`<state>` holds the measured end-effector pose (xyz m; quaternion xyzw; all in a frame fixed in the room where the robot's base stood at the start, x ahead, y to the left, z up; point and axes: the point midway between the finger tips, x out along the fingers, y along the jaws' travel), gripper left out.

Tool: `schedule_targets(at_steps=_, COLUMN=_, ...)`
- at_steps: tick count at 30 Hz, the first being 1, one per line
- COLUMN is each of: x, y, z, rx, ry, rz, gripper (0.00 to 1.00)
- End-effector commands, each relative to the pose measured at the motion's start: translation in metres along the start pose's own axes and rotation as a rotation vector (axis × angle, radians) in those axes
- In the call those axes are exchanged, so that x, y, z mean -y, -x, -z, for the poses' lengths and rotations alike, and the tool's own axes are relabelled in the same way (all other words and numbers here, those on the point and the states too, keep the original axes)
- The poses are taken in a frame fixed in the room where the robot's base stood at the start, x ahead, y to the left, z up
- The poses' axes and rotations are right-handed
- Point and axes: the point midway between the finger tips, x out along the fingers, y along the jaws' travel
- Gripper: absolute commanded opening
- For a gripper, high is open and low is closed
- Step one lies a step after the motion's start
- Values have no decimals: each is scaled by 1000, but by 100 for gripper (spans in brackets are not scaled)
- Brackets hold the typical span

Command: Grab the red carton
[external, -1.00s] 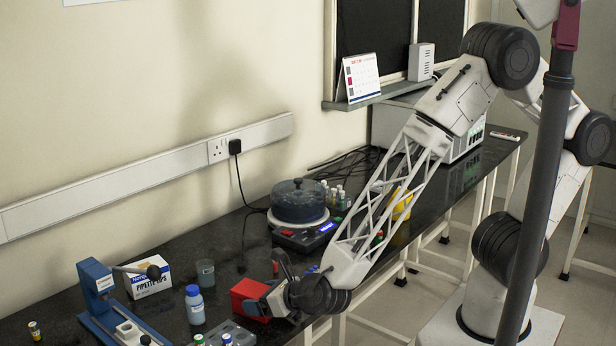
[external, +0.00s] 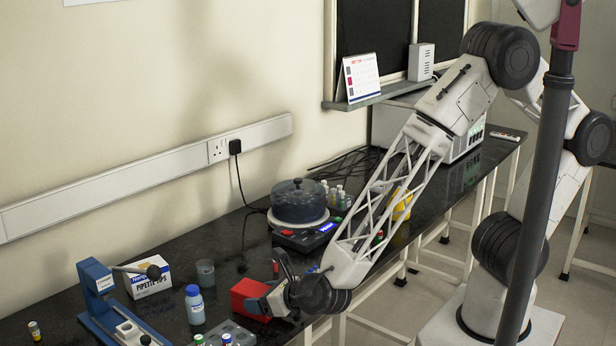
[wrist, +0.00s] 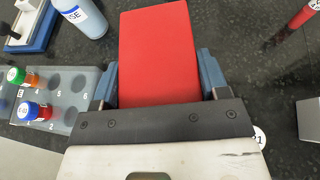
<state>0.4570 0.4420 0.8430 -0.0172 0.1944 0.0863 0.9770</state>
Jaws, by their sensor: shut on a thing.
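The red carton (external: 247,297) is a plain red box near the front edge of the black bench in the external view. In the wrist view the red carton (wrist: 158,50) lies between the blue-grey finger pads. My gripper (wrist: 160,85) is shut on the red carton, with one finger on each side of it. In the external view my gripper (external: 268,297) is low at the carton's right end. Whether the carton touches the bench is hard to tell.
A grey vial rack (wrist: 72,85) with capped vials stands close left of the carton in the wrist view. A blue-capped bottle (external: 194,304), a beaker (external: 205,272), a pipette tips box (external: 149,278) and a blue press (external: 98,290) stand further left. A centrifuge (external: 298,203) stands behind.

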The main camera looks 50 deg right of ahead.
Motion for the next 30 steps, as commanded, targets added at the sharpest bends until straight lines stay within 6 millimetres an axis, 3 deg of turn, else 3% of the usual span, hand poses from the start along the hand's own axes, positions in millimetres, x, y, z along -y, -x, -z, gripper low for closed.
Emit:
schedule_targets(at_steps=8, x=0, y=8, z=-19, rx=2, ry=0, rz=-1, gripper=41)
schedule_targets(at_steps=21, x=0, y=31, z=-76, rx=1, ry=0, rz=0, gripper=41)
schedule_targets(at_steps=30, x=0, y=38, z=-92, rx=0, ry=0, rz=0, gripper=41)
